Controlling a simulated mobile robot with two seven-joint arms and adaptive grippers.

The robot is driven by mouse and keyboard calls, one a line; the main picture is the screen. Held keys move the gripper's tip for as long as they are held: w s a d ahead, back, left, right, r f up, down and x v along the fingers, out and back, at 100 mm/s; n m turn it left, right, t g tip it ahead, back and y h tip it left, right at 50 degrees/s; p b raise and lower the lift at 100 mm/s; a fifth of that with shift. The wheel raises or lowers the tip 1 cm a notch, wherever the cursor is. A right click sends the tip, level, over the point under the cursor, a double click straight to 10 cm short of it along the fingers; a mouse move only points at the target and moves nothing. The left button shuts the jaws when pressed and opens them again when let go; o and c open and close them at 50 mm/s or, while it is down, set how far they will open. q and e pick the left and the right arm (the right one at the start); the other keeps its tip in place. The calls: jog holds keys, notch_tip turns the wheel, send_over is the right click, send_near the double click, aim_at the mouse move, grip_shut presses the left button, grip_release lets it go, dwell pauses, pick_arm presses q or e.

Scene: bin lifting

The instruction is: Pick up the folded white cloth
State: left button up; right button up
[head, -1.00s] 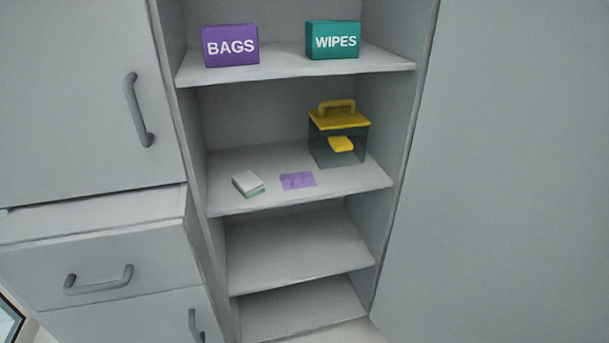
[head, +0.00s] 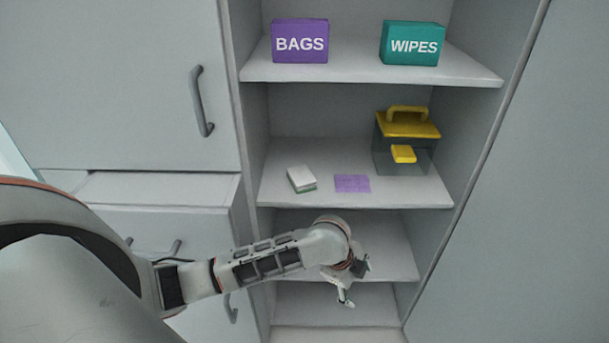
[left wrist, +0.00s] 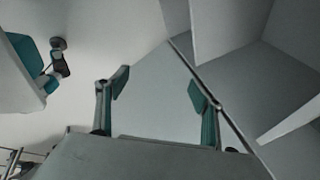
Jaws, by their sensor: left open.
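The folded white cloth (head: 301,177) lies on the middle shelf, toward its left side, with a green edge along its bottom. My left gripper (head: 354,283) is in front of the lower shelves, below and to the right of the cloth and well apart from it. In the left wrist view its two fingers (left wrist: 158,90) are spread with nothing between them. The cloth does not show in that view. My right gripper is not in view.
A flat purple cloth (head: 352,184) lies just right of the white one. A clear box with a yellow lid (head: 408,125) stands further right. BAGS (head: 300,42) and WIPES (head: 412,44) boxes stand on the shelf above. A slightly open drawer (head: 150,189) is at left.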

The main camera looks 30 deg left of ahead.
pick_arm(q)
jog(key=w+a+r+m+g+y+p, duration=0.1)
jog(key=w+a+r+m+y, duration=0.25)
jog(key=a+r, duration=0.5)
jog(key=w+a+r+m+y+p, duration=0.1)
jog(key=w+a+r+m+y, duration=0.3)
jog(key=a+r, duration=0.5)
jog(key=h, duration=0.1)
send_over(302, 176)
jog(key=s+d, duration=0.1)
jog(key=d, duration=0.1)
jog(key=shift+s+r, duration=0.2)
jog(key=shift+r, duration=0.25)
jog(key=shift+w+a+f, duration=0.1)
jog(key=shift+w+a, duration=0.15)
jog(key=shift+a, duration=0.1)
jog(key=shift+x, duration=2.4)
jog(key=shift+d+f, duration=0.1)
jog(key=shift+f, duration=0.2)
jog(key=c, duration=1.1)
